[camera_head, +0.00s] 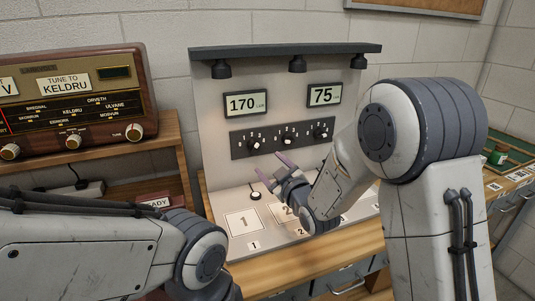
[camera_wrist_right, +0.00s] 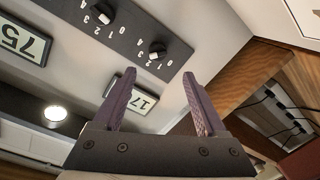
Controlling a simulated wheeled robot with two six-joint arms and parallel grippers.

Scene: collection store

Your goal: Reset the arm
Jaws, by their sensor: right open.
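My right gripper (camera_head: 268,164) is open and empty in the head view, above the left part of the pale desk panel and in front of the dial strip. Its two purple fingers also stand apart in the right wrist view (camera_wrist_right: 158,75), with nothing between them. The right arm (camera_head: 345,165) is bent and reaches in from the right. My left arm (camera_head: 110,250) crosses the lower left, but its gripper is out of the picture.
The upright panel has a black dial strip (camera_head: 283,137) and displays reading 170 (camera_head: 245,103) and 75 (camera_head: 324,95). A lamp bar (camera_head: 285,50) runs above. A radio (camera_head: 75,95) stands left.

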